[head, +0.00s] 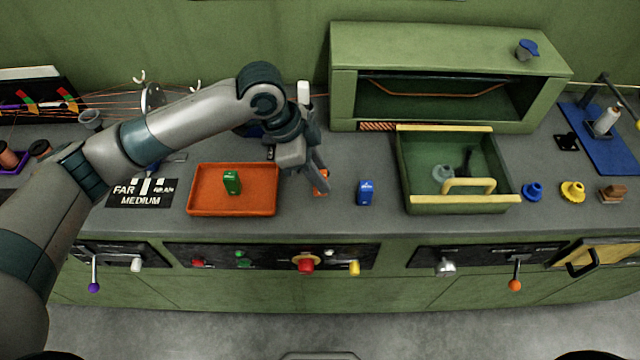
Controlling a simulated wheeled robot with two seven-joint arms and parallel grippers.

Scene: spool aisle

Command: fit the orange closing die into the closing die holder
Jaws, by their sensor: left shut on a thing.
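The orange closing die (322,181) is between the fingers of my left gripper (319,185), mostly covered by them, just right of the orange tray. My left gripper is shut on it, low over the grey bench top. Whether the die touches the bench I cannot tell. I cannot make out the closing die holder for certain; the bench behind my left wrist is partly hidden by the arm. My right gripper is not in view.
An orange tray (205,209) holds a green block (232,182). A blue block (366,192) stands right of my gripper. A green drawer (405,185) with yellow edges stands open below a green cabinet (450,50). Knobs and levers line the front panel.

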